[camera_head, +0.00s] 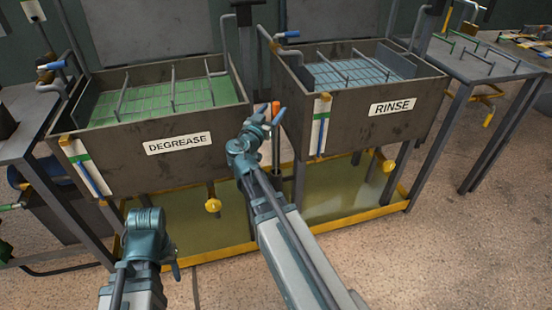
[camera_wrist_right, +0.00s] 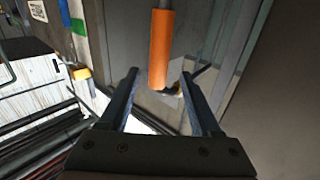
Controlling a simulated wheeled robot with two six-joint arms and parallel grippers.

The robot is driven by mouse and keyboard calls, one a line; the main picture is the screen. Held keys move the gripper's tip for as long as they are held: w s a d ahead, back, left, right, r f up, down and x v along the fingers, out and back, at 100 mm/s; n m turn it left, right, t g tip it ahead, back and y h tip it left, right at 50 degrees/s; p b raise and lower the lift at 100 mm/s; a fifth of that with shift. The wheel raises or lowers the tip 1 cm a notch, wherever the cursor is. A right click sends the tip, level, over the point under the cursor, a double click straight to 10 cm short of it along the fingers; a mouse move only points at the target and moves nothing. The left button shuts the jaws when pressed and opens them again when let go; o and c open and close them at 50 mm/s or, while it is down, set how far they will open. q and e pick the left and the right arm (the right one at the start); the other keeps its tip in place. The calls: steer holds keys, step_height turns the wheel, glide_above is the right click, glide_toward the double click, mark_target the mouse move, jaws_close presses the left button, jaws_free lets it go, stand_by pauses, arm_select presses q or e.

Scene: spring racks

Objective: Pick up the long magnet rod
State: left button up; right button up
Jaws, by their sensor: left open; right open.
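The long magnet rod has an orange handle (camera_head: 276,109) and a thin grey shaft, and stands upright in the gap between the two tanks. Its orange handle (camera_wrist_right: 160,48) is large in the right wrist view, in line with the gap between my right fingers. My right gripper (camera_head: 269,116) is open at the handle; the right wrist view (camera_wrist_right: 159,78) shows both fingers apart, one on each side. I cannot tell whether either finger touches it. My left gripper (camera_head: 174,268) is open, low at the left, away from the rod; its fingers are mostly hidden.
The DEGREASE tank (camera_head: 135,155) stands left of the rod and the RINSE tank (camera_head: 365,128) right of it, both with grids and rods. A yellow-edged drip tray (camera_head: 345,222) lies below. A side table (camera_head: 480,62) stands at the right. The front floor is clear.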

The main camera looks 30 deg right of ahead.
steer(key=shift+w+d, duration=0.15)
steer(key=shift+d, duration=0.1)
steer(key=x, duration=0.5)
steer(key=shift+d, duration=0.1)
jaws_close()
steer(key=shift+r, duration=0.1)
stand_by(1.2)
